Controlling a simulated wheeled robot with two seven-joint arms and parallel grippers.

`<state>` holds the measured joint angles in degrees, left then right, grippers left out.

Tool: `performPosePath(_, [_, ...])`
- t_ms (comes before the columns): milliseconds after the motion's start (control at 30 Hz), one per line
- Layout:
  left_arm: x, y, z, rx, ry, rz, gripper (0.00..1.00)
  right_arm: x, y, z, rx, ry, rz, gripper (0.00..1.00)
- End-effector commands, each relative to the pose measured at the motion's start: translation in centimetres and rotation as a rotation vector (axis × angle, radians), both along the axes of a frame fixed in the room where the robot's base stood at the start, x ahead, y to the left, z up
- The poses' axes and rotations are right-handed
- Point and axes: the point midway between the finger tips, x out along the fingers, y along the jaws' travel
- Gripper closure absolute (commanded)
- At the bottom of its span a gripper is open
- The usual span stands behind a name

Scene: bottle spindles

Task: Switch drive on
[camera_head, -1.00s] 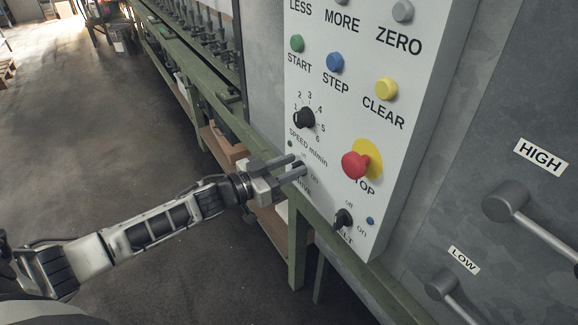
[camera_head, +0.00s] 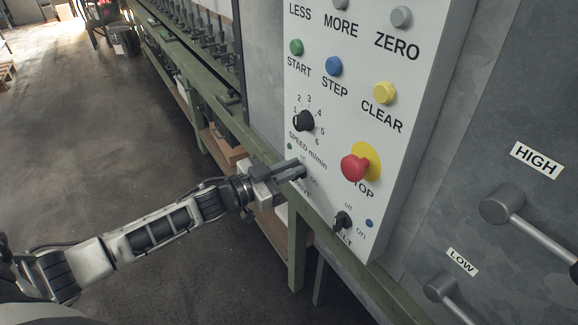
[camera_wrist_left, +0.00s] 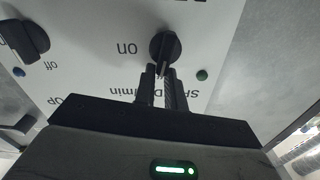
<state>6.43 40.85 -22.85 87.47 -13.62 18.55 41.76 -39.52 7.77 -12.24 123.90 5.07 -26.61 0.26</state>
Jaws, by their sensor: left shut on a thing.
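The white control panel (camera_head: 330,190) carries the black drive knob (camera_wrist_left: 163,46), which shows in the left wrist view, upside down, with the word "on" to its left. A dark green lamp (camera_wrist_left: 202,75) is beside it. My left gripper (camera_head: 300,170) reaches the panel's lower left edge. In the left wrist view its fingers (camera_wrist_left: 161,78) are shut on the drive knob's grip. In the head view the fingers hide the knob and part of its label. I cannot tell exactly which way the knob points. My right gripper is out of view.
The black belt switch (camera_head: 342,220) and the red stop button (camera_head: 355,167) are to the right of the left gripper. The speed knob (camera_head: 304,121) is just above it. A green machine frame (camera_head: 297,245) runs below the panel. Levers marked HIGH (camera_head: 502,203) and LOW (camera_head: 438,288) are farther right.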

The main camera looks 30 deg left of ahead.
Motion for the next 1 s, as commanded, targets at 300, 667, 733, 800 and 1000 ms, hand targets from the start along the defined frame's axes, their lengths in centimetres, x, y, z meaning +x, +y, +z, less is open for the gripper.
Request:
performPosePath(300, [-0.6,-0.5,-1.5,0.26,-0.124,0.005,1.0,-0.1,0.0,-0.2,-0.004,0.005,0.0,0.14])
performPosePath(667, [-0.8,-0.8,-2.0,0.557,-0.298,0.005,1.0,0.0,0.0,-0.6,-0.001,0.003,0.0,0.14])
performPosePath(733, [-0.9,-0.9,-2.1,0.614,-0.332,0.006,1.0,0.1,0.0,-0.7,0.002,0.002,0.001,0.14])
performPosePath(800, [-0.9,-0.9,-2.2,0.671,-0.367,0.007,1.0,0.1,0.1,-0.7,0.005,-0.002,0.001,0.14])
performPosePath(1000, [-1.0,-1.0,-2.5,0.833,-0.463,0.008,1.0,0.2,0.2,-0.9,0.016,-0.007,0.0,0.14])
